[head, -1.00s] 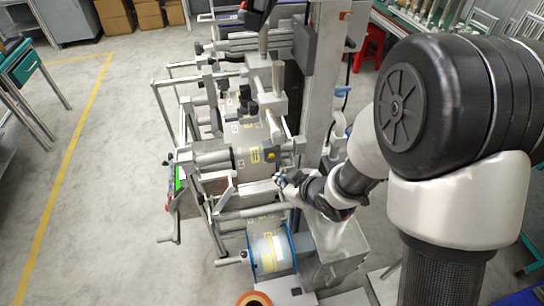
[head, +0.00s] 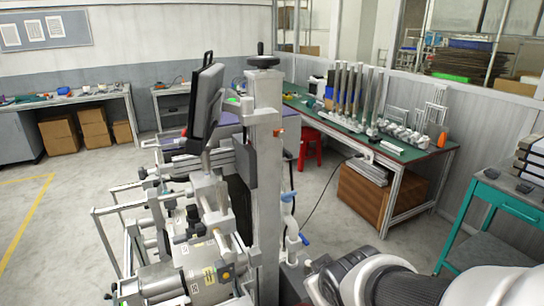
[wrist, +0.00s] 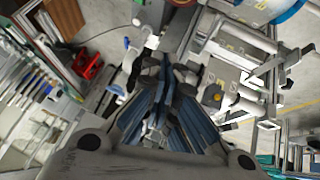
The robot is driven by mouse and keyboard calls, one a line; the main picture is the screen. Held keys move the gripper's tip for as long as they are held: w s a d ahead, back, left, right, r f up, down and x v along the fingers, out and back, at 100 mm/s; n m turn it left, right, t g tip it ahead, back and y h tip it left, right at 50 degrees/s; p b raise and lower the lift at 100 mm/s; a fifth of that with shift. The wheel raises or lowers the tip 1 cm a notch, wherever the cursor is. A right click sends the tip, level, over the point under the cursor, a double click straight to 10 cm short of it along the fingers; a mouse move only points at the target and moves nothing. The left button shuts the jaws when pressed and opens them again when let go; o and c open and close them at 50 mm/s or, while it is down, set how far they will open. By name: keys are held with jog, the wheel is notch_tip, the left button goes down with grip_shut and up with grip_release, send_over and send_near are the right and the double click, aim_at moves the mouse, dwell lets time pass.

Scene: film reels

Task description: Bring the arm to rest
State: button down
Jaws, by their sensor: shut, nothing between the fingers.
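My gripper (wrist: 167,76) is in the middle of the wrist view, its dark fingers together and empty. It appears in the air, with the machine and floor beyond it. In the head view part of my arm (head: 400,283) shows at the lower right. The fingertips cannot be made out there. The grey film machine (head: 264,180), with its upright column and rollers, stands to the left of my arm. In the wrist view the machine's rollers (wrist: 232,52) lie to the right of the fingers. A blue-rimmed reel (wrist: 290,10) is cut off at the top right.
A green-topped workbench (head: 395,150) holding metal parts stands behind at the right, with a red stool (head: 311,150) by it. A teal table (head: 500,205) is at the far right. A black monitor (head: 205,100) rises above the machine. Open floor (head: 60,220) lies left.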

jog(key=s+d+r+m+g, duration=0.1)
jog(key=s+d+r+m, duration=0.1)
jog(key=s, duration=0.7)
jog(key=s+d+r+m+g, duration=0.1)
jog(key=s+d+r+m, duration=0.1)
jog(key=s, duration=0.7)
jog(key=shift+s+r+m+g, duration=0.35)
jog(key=shift+r+m, duration=0.45)
jog(key=shift+r, duration=0.15)
jog(key=shift+d, duration=0.1)
